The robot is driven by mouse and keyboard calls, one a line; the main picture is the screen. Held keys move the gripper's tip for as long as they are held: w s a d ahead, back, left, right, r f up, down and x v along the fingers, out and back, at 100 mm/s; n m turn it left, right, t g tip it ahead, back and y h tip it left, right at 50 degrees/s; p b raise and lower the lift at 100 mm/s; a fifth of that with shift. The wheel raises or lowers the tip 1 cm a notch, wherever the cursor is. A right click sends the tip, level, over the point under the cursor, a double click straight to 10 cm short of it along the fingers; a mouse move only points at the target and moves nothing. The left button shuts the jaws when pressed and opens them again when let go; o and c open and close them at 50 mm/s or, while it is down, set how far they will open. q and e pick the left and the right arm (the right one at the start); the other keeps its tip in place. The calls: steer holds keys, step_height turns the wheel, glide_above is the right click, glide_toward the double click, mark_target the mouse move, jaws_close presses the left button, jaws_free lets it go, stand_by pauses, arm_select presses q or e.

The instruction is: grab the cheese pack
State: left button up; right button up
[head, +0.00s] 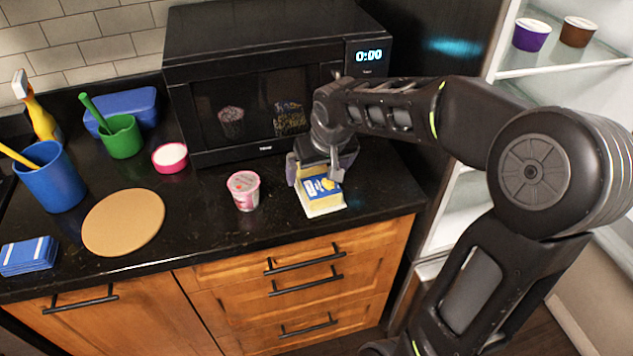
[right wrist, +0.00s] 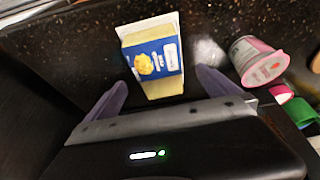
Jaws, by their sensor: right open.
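The cheese pack (head: 321,194), yellow with a blue label and white edge, lies on the black counter in front of the microwave. In the right wrist view the cheese pack (right wrist: 153,58) is just ahead of the fingers, roughly between their lines. My right gripper (head: 318,170) is over the pack's far part and hides some of it. In the right wrist view the right gripper (right wrist: 158,92) is open, with a finger on either side and nothing clearly held. Whether the fingers touch the pack cannot be told. My left gripper is not in view.
A pink yogurt cup (head: 244,191) stands just left of the pack. The black microwave (head: 270,85) is behind. A pink bowl (head: 170,157), green cup (head: 121,137), round board (head: 124,222) and blue cup (head: 50,177) are farther left. The counter edge is close in front.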

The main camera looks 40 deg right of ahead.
mark_target(317, 177)
steer(key=x, duration=0.4)
steer(key=shift+d+f+p, duration=0.15)
steer(key=shift+f+p, duration=0.15)
steer(key=shift+p, duration=0.1)
steer(key=shift+c, duration=0.4)
steer(key=shift+r, duration=0.1)
steer(key=c, duration=1.6)
